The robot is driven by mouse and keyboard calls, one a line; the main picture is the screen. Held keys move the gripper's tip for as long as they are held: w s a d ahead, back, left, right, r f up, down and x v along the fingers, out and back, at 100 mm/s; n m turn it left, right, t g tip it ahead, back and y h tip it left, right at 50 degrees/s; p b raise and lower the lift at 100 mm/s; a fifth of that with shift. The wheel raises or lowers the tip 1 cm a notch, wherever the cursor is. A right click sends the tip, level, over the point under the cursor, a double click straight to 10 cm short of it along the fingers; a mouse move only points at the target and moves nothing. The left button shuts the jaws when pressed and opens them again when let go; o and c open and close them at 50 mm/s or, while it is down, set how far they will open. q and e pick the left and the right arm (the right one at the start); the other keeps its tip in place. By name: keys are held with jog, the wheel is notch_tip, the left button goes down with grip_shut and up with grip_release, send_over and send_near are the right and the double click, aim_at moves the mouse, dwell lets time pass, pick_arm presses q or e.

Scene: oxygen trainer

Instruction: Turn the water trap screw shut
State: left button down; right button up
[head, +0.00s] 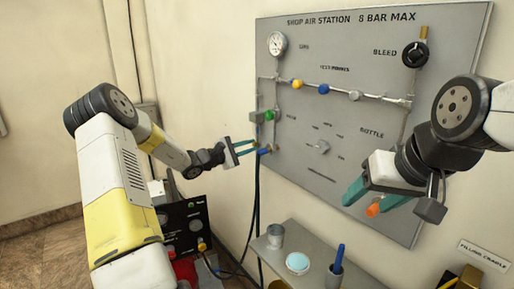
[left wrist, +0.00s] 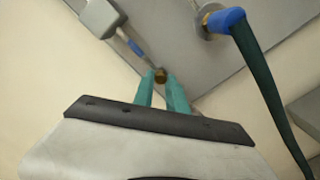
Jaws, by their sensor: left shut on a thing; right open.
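The water trap shows in the left wrist view as a grey block (left wrist: 101,17) with a thin bluish stem below it. A small brass screw (left wrist: 161,75) sits at the end of the stem. My left gripper (left wrist: 160,76) has its teal fingertips closed on the screw, one on each side. In the head view my left gripper (head: 257,146) is at the panel's left edge, just below the grey trap block (head: 257,117). The screw is too small to make out there. My right gripper (head: 368,200) is open in front of the panel's lower right, with an orange piece (head: 373,210) by its fingertips.
A blue fitting with a dark hose (left wrist: 228,20) is close beside the left fingers. A shelf (head: 310,276) with cups stands below.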

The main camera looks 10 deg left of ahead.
pick_arm(q)
jog(key=m, duration=0.3)
jog(key=shift+m, duration=0.4)
jog(key=m, duration=0.4)
jog(key=shift+r, duration=0.1)
jog(key=m, duration=0.4)
jog(key=shift+m, duration=2)
jog(key=c, duration=1.3)
grip_release()
jog(key=shift+c, duration=0.2)
jog(key=v, duration=0.8)
